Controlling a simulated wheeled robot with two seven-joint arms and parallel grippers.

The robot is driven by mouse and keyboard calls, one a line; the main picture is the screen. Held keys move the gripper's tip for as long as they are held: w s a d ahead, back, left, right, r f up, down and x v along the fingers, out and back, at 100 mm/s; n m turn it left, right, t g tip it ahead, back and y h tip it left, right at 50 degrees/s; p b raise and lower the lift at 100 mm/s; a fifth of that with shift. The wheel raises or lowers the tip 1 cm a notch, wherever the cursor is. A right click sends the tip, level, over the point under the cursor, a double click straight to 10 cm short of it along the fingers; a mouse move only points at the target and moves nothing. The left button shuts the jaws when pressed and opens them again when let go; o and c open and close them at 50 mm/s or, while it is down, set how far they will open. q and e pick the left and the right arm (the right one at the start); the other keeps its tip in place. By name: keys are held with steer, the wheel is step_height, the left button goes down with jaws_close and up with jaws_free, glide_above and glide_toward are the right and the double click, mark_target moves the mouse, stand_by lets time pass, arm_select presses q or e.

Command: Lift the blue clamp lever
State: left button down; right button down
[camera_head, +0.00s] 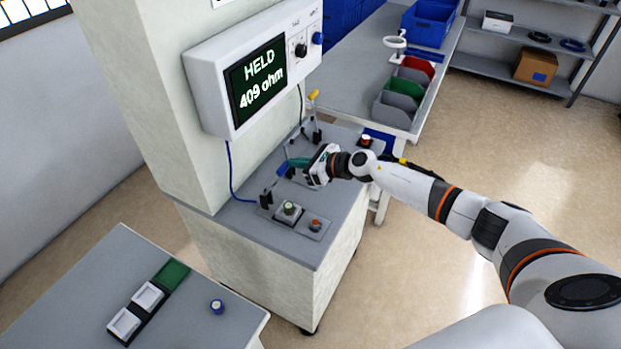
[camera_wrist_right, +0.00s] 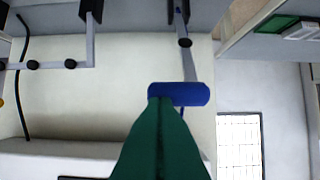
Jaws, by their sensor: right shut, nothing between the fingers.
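The blue clamp lever (camera_head: 283,170) stands on the grey top of the test bench, its grey arm rising from a black base. In the right wrist view its blue handle (camera_wrist_right: 193,93) lies crosswise just beyond my fingertips. My right gripper (camera_head: 293,163) has green fingers, shut and empty, with the tips right at the handle. In the right wrist view the closed fingers (camera_wrist_right: 160,105) overlap the handle's left end; I cannot tell whether they touch it. My left gripper is not in view.
A yellow-handled lever (camera_head: 314,96) stands behind. A display (camera_head: 258,76) on the bench's column reads HELD 409 ohm. In front are a small holder with a green-topped part (camera_head: 289,208) and an orange button (camera_head: 315,224). A side table (camera_head: 190,320) holds white trays and a blue knob.

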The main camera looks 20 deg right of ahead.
steer(key=w+a+r+g+p, duration=0.1)
steer(key=w+a+r, duration=0.1)
steer(key=w+a, duration=0.5)
steer(key=shift+w+r+h, duration=0.4)
steer(key=shift+w, duration=0.7)
steer(key=p+v, duration=0.1)
steer(key=v, duration=1.1)
steer(key=shift+p, duration=0.3)
steer(key=shift+a, duration=0.1)
